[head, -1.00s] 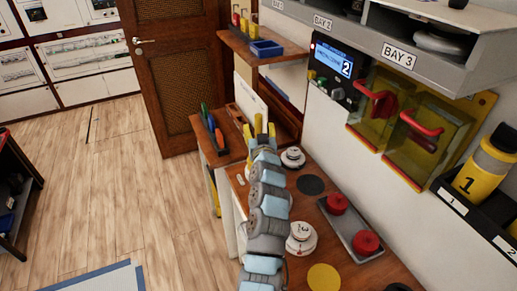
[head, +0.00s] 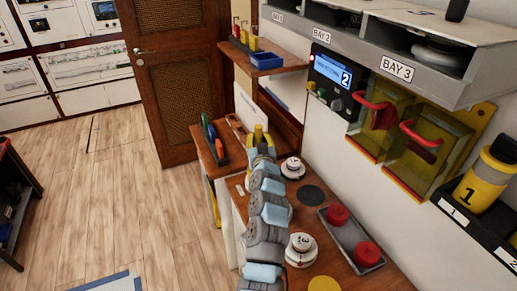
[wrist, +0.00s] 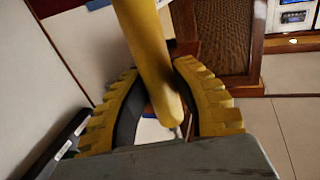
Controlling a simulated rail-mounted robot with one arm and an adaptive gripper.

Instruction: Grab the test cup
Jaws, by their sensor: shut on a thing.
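My gripper (wrist: 160,105) has yellow ribbed fingers, shut on a yellow rod-like thing (wrist: 143,45). The rod slants between the fingers in the wrist view, its rounded end near the gripper's base. In the head view my gripper (head: 260,138) is above the far end of the wooden bench, and the rod cannot be told apart from the fingers. No thing is clearly marked as the test cup. A yellow and black cylinder (head: 482,184) marked 1 stands in a black holder at the right, apart from my gripper.
The bench carries white round pieces (head: 301,248), a black disc (head: 311,196) and a grey tray (head: 348,229) with two red knobs. A shelf (head: 280,66) holds a blue bin. Yellow covers with red handles (head: 421,136) are on the wall. The floor (head: 125,215) at left is open.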

